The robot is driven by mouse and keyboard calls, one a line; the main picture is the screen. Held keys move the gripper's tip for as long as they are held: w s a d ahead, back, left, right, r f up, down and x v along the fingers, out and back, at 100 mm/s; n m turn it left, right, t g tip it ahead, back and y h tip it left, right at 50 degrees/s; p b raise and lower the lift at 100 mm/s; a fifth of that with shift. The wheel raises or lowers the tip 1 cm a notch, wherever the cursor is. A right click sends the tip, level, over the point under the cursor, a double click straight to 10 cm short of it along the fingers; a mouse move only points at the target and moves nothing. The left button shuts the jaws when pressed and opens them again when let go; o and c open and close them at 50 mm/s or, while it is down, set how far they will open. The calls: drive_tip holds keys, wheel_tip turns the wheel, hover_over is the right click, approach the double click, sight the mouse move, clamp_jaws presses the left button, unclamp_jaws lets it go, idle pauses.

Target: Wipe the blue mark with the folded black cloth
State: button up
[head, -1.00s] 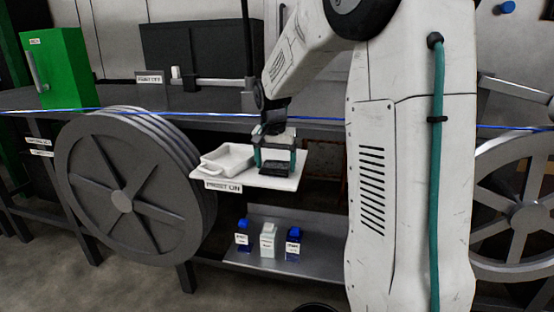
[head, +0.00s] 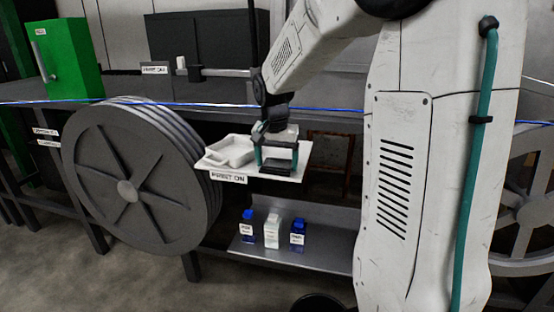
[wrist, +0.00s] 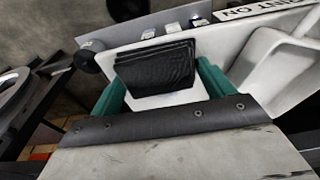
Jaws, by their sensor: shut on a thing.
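The folded black cloth (head: 278,167) is a small dark, layered pad between the green fingers of my gripper (head: 275,160). In the wrist view the cloth (wrist: 155,66) shows its folded layers, with a green finger at each side. My gripper is shut on it, low over the white shelf (head: 297,176). I cannot tell whether the cloth touches the shelf. A thin blue cable (head: 215,106) runs across the scene behind my gripper. I cannot make out the blue mark in either view.
A white tray (head: 214,160) sits on the shelf just left of my gripper. A large grey reel (head: 105,180) stands further left. Several small bottles (head: 272,232) stand on a lower metal shelf (head: 320,262). A green box (head: 75,62) is at the back left.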

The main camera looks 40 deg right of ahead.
drive_tip(key=shift+r, duration=2.95)
drive_tip(key=shift+r, duration=0.1)
drive_tip(key=shift+r, duration=1.4)
drive_tip(key=shift+a, duration=0.1)
